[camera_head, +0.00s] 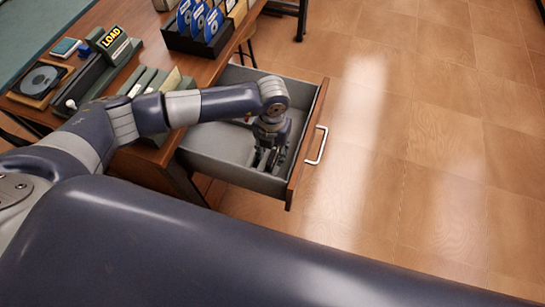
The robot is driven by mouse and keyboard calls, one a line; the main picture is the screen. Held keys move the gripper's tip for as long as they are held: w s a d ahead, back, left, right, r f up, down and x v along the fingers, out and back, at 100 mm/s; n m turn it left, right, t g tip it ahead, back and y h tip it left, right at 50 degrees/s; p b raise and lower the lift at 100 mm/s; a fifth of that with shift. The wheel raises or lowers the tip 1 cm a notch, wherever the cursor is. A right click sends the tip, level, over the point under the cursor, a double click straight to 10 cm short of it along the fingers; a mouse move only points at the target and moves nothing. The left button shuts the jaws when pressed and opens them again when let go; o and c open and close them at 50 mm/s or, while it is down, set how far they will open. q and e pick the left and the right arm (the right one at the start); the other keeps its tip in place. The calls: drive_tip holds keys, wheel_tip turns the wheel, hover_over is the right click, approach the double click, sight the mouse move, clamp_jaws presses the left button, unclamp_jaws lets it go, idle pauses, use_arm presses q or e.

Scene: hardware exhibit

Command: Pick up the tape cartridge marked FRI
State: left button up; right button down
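My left gripper (270,159) points down into the open drawer (221,143) of the wooden desk. Its dark fingers are low, close to the grey drawer floor near the front panel. What is between the fingers is too small and dark to tell, so I cannot see whether they are open or shut. No label reading FRI is legible, and I cannot pick out that tape cartridge. The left arm covers part of the drawer. My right gripper is out of view.
The drawer front with its white handle (317,145) stands out over clear tiled floor (405,150). On the desk (204,68) are a sign marked LOAD (111,37), a rack of blue discs (199,20), and a device with a round disc (40,80).

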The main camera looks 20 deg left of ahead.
sight(271, 157)
use_arm(q)
drive_tip(key=f, duration=0.5)
drive_tip(key=shift+w+a+f+p, duration=0.1)
drive_tip(key=shift+w+a+p, duration=0.1)
drive_tip(key=shift+p, duration=0.1)
drive_tip(key=shift+c, duration=0.6)
clamp_jaws()
